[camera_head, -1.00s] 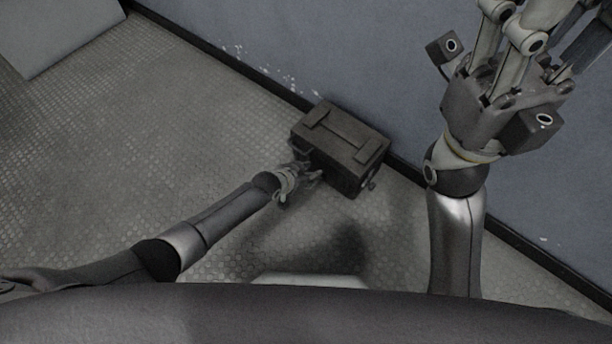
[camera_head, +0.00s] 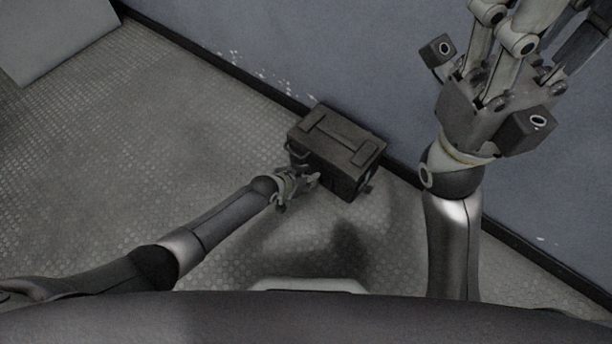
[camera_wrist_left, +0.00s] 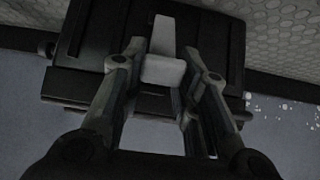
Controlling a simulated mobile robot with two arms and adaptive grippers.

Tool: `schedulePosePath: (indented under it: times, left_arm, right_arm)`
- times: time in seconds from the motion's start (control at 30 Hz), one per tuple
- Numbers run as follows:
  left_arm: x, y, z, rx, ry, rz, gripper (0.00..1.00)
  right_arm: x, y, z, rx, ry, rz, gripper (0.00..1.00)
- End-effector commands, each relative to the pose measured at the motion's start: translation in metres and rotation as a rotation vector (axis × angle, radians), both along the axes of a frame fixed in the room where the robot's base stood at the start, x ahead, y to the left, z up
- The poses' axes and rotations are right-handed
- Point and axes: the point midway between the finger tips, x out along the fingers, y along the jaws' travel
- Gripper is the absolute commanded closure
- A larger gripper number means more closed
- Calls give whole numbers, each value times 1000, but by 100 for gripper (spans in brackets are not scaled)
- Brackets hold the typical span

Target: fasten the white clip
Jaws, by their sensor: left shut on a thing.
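The white clip (camera_wrist_left: 163,52) shows in the left wrist view as a pale tapered tab with a blockier near end, against the dark box. My left gripper (camera_wrist_left: 160,72) has its fingers on both sides of the clip's near end and is shut on it. In the head view, my left gripper (camera_head: 308,181) is at the left side of the dark box (camera_head: 338,138); the clip cannot be made out there. My right gripper (camera_head: 515,25) is raised at the upper right, away from the box, with its fingertips cut off by the frame.
The box stands on the textured floor (camera_head: 130,110) close to the blue-grey wall (camera_head: 400,70) and its dark skirting. A pale panel (camera_head: 55,35) is at the upper left. The floor left of the box is clear.

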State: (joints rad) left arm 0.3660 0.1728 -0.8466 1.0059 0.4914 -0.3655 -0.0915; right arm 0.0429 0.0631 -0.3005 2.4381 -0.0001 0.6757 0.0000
Motion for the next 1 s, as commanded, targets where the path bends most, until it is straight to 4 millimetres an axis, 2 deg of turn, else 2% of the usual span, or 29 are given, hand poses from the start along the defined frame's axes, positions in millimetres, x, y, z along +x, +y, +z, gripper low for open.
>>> schedulePosePath:
  times: [0.03, 0.5, 0.53, 0.7, 1.0]
  left_arm:
    - [6, -6, 9, -13, -19, -2, 100]
    - [5, -5, 9, -13, -19, -2, 100]
    - [5, -5, 9, -14, -18, -3, 70]
    - [4, -4, 6, -9, -13, -2, 48]
    - [2, -1, 2, -3, -6, 0, 48]
  right_arm:
    - [0, 0, 0, 0, 0, 0, 55]
    - [0, 0, 0, 0, 1, -1, 55]
    - [0, 0, 0, 0, 1, -1, 55]
    - [0, 0, 0, 0, 1, -1, 55]
    - [1, 0, 0, 0, 1, -1, 55]
